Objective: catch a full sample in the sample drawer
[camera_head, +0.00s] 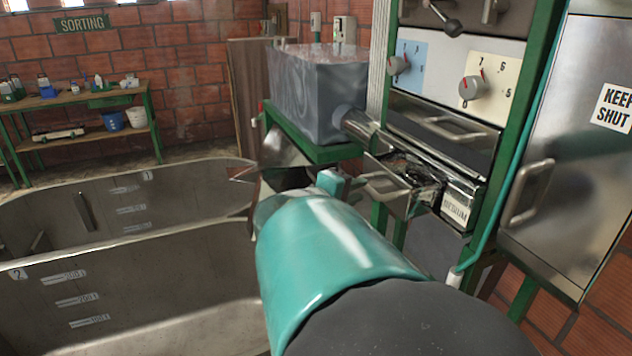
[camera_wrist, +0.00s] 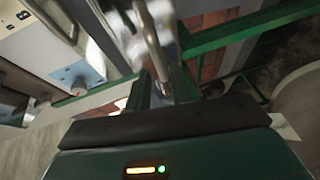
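The sample drawer (camera_head: 425,178) is a small metal drawer at the centre right of the head view, pulled out from the machine front. Dark, wet-looking material lies in it. Its bar handle (camera_head: 384,188) faces my gripper (camera_head: 333,183), which is just left of it and partly hidden behind my own teal wrist. In the wrist view, my two green fingers (camera_wrist: 162,88) stand a little apart, and a blurred metal bar (camera_wrist: 152,45) reaches down between or just beyond them. Whether they press on it is unclear. A metal spout (camera_head: 370,128) lies above the drawer.
A label reading MEDIUM (camera_head: 456,209) sits right of the drawer. A grey box (camera_head: 318,90) stands on a green frame. Large metal tanks (camera_head: 140,275) fill the lower left. A KEEP SHUT door (camera_head: 560,130) is at right.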

